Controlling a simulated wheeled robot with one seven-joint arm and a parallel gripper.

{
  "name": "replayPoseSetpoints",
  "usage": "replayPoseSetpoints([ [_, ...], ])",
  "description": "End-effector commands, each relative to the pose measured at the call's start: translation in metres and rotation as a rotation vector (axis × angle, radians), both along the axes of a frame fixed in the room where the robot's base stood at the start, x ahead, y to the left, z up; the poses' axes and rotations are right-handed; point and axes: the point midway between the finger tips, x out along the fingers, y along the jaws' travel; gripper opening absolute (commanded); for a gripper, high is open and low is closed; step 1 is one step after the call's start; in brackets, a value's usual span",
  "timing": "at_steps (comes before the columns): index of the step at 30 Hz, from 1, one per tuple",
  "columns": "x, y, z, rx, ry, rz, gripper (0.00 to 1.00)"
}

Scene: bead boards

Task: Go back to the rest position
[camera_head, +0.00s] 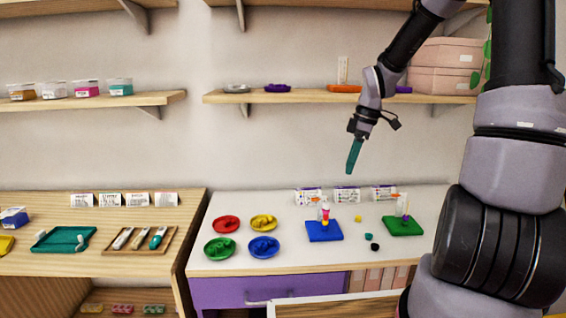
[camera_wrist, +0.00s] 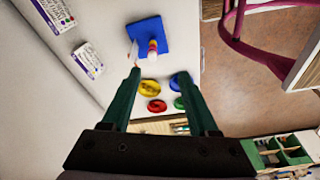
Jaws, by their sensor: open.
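My gripper (camera_head: 352,160) is raised in the air above the white table (camera_head: 205,262), in front of the wall. In the wrist view its two green fingers (camera_wrist: 160,78) are apart with nothing between them. A blue board (camera_head: 324,231) on the table carries a peg with stacked beads (camera_head: 325,213); this board also shows in the wrist view (camera_wrist: 141,31). A green board (camera_head: 402,226) with a peg stands to its right. A yellow bead (camera_head: 358,218), a teal bead (camera_head: 369,236) and a black bead (camera_head: 375,247) lie loose between and in front of the boards.
Red (camera_head: 226,224), yellow (camera_head: 263,222), green (camera_head: 219,248) and blue (camera_head: 263,247) dishes sit at the table's left. Cards (camera_head: 347,194) stand along the back. A wall shelf (camera_head: 300,97) with small items is behind my gripper. A wooden table (camera_head: 190,200) with trays is at left.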

Motion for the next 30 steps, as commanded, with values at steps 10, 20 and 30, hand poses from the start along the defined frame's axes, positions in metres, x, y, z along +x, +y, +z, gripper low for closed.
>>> replayPoseSetpoints([
  [10, -0.068, -0.003, 0.097, -0.086, -0.107, -0.677, 0.60],
  [20, -0.150, -0.001, 0.174, 0.219, -0.189, -1.282, 0.60],
  [30, -0.194, -0.002, 0.196, 0.477, -0.119, -1.547, 0.60],
])
